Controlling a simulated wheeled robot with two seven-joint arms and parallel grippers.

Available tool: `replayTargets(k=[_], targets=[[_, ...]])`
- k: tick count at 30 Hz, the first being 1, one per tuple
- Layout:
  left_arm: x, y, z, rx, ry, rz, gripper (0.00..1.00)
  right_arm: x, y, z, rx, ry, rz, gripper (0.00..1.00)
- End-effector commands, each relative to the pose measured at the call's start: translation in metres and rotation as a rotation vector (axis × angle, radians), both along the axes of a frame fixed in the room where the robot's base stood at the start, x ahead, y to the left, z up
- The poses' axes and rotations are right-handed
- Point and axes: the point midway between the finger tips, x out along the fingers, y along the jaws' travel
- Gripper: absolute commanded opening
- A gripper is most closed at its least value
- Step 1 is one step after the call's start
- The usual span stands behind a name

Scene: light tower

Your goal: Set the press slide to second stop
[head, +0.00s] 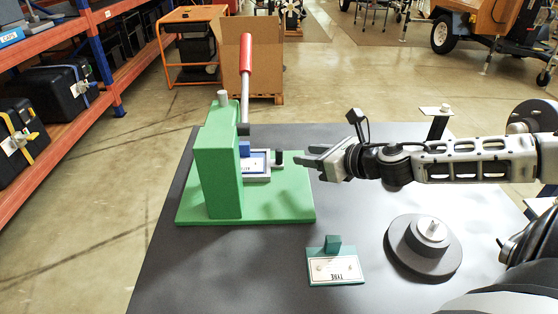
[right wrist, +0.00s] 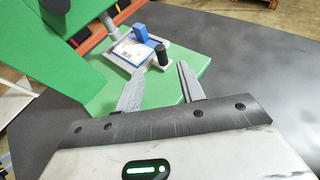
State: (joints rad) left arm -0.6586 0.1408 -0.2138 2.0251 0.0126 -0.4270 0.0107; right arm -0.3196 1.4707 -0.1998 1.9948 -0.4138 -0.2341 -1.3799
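The green press (head: 220,165) stands on a green base plate, with a red-handled lever (head: 246,55) pointing up. The press slide (head: 256,166) is a light tray carrying a white, blue-edged card, on the right side of the press column. A black knob (head: 279,158) stands upright at the slide's right end. In the right wrist view the knob (right wrist: 160,54) lies just ahead of my fingertips, with a blue block (right wrist: 140,33) behind it. My right gripper (head: 304,156) is open and empty, right of the knob and apart from it. My left gripper is out of view.
A teal block with a label plate (head: 335,265) sits at the front of the dark table (head: 190,280). A round grey stepped piece (head: 424,246) stands to its right. The table's front left is bare.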

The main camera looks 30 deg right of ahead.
Motion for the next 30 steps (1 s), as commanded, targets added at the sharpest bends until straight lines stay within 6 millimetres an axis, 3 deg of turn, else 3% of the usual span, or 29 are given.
replayTargets(k=[14,20,30], targets=[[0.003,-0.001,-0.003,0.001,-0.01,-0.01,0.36,0.027,0.007,-0.009,0.003,-0.006,0.001,0.39],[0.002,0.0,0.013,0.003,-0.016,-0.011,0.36,0.049,0.012,-0.015,0.006,-0.004,-0.002,0.39],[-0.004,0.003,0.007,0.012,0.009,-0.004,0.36,0.089,0.021,-0.036,0.001,-0.001,-0.001,0.39]])
